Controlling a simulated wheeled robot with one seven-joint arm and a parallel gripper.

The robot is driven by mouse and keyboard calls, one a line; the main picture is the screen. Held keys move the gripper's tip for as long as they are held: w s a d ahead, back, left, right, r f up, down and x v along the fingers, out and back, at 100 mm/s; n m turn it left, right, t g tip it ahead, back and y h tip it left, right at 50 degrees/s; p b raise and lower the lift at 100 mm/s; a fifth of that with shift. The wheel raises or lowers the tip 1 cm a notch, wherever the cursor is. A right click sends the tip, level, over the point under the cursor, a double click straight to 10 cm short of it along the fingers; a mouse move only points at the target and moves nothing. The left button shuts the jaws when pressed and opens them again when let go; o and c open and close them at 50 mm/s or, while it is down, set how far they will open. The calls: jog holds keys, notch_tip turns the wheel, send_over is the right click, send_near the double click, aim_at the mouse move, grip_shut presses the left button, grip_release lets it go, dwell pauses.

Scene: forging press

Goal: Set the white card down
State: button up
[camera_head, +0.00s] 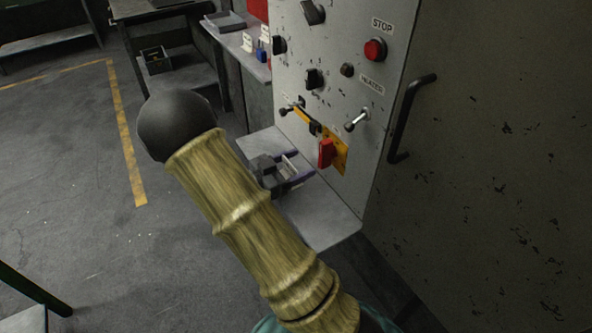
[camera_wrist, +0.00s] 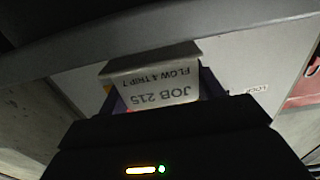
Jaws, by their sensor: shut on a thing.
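The card stands out beyond the black gripper body, in front of a pale grey surface. I cannot tell whether its far edge touches that surface.
A grey shelf (camera_head: 318,217) juts from the control panel (camera_head: 335,75). A dark, blue-edged shape (camera_head: 283,172) shows over it. A red switch (camera_head: 326,152) sits on a yellow plate above. A door handle (camera_head: 404,120) sticks out at right. A bench (camera_head: 238,44) stands behind.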

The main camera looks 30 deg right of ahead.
jog(key=shift+f, duration=0.85)
jog(key=shift+f, duration=0.15)
jog(key=o, duration=0.9)
jog(key=shift+o, duration=0.2)
jog(key=shift+a+r, duration=0.1)
jog(key=shift+r, duration=0.1)
jog(key=a, duration=1.2)
jog(key=shift+s, duration=0.2)
